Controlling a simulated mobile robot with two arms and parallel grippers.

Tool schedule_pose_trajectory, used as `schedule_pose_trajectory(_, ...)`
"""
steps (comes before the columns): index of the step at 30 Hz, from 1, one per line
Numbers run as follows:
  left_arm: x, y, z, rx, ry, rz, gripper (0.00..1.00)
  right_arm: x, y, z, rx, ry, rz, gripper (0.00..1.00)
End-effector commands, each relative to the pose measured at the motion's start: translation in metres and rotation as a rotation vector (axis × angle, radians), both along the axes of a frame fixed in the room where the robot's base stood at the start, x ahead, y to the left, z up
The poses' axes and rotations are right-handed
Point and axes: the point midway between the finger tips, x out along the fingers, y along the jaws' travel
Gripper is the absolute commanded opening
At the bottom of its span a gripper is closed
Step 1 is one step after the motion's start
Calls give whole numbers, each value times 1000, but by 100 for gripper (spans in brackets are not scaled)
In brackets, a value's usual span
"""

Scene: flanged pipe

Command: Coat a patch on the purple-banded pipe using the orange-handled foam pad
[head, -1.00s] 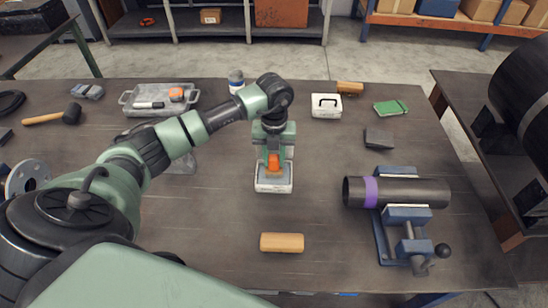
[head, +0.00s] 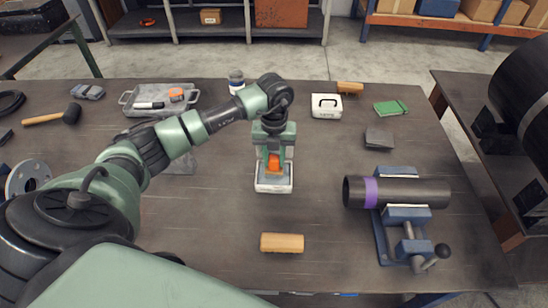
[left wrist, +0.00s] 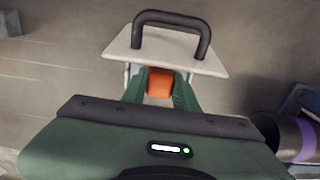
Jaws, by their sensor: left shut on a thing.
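My left gripper (head: 274,162) points down and is shut on the orange handle (head: 273,169) of the foam pad. The handle also shows between the fingers in the left wrist view (left wrist: 160,84). The pad is over or in a shallow white-rimmed tray (head: 273,189); the gripper partly hides it, and I cannot tell whether foam touches the tray floor. The dark pipe with a purple band (head: 370,191) lies level in a blue vise to the right, apart from the gripper. Its band shows at the right edge of the left wrist view (left wrist: 306,139). My right gripper is out of view.
The blue vise (head: 405,216) has a black-knobbed handle. A wooden block (head: 282,243) lies in front of the tray. Table between tray and pipe is clear.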

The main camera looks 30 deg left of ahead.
Motion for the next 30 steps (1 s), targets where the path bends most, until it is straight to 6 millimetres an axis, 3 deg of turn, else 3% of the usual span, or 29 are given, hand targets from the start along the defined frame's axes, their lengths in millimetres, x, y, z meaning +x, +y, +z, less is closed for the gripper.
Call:
schedule_pose_trajectory(22, 1, 1, 63, 1, -3, 0, 0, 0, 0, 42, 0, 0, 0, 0)
schedule_pose_trajectory(30, 1, 0, 69, 0, -2, 1, 0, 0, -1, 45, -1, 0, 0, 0)
